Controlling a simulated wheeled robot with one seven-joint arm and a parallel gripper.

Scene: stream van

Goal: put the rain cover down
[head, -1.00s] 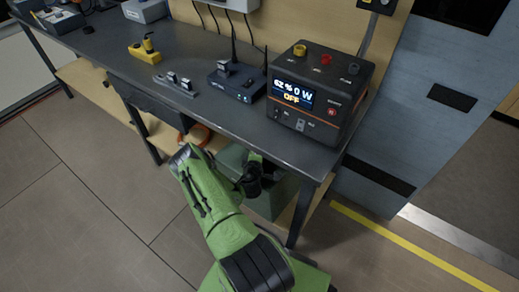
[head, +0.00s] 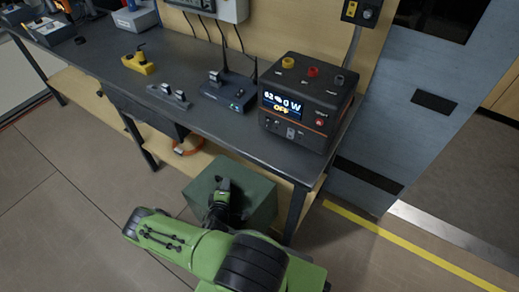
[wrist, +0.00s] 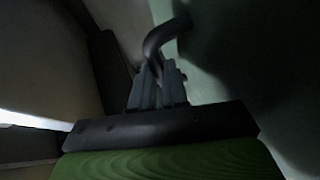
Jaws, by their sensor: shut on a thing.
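The rain cover appears to be the dull green box-shaped thing (head: 262,196) in front of the bench's lower part, near its right front leg. My gripper (head: 222,185) reaches onto it from the front in the head view. In the wrist view, my gripper (wrist: 158,78) is shut on a dark curved handle (wrist: 163,36) that runs to the cover's pale green surface (wrist: 225,60). The cover's lower side is partly hidden by my arm, and I cannot tell whether it touches the floor.
The dark workbench (head: 215,122) carries a power station (head: 308,105), a router (head: 230,92) and a yellow tool (head: 138,62). A wooden lower shelf (head: 176,160) lies beneath. Open floor (head: 75,200) spreads to the left; a yellow line (head: 400,241) crosses the right.

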